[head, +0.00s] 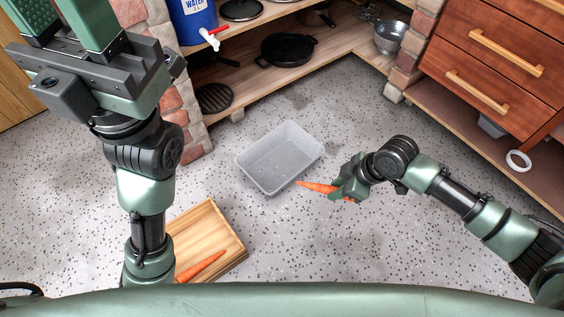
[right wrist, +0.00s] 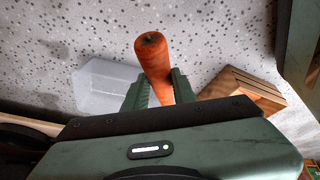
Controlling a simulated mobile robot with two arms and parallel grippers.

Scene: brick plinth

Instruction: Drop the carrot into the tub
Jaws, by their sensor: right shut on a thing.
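An orange carrot (head: 314,187) is held in my right gripper (head: 345,186), which is shut on it. Its tip points left, near the right side of the tub. In the right wrist view the carrot (right wrist: 153,62) stands between the two fingers, blunt end showing. The clear, empty-looking plastic tub (head: 262,176) sits on the floor left of the right gripper; it also shows in the right wrist view (right wrist: 92,90). My left gripper (head: 62,15) is at the upper left, close to the camera, fingers apart and empty.
Shelves with a black pan (head: 287,50) and a blue water container (head: 194,22) stand behind. Wooden drawers (head: 490,60) are at right. Speckled floor around the tub is clear.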

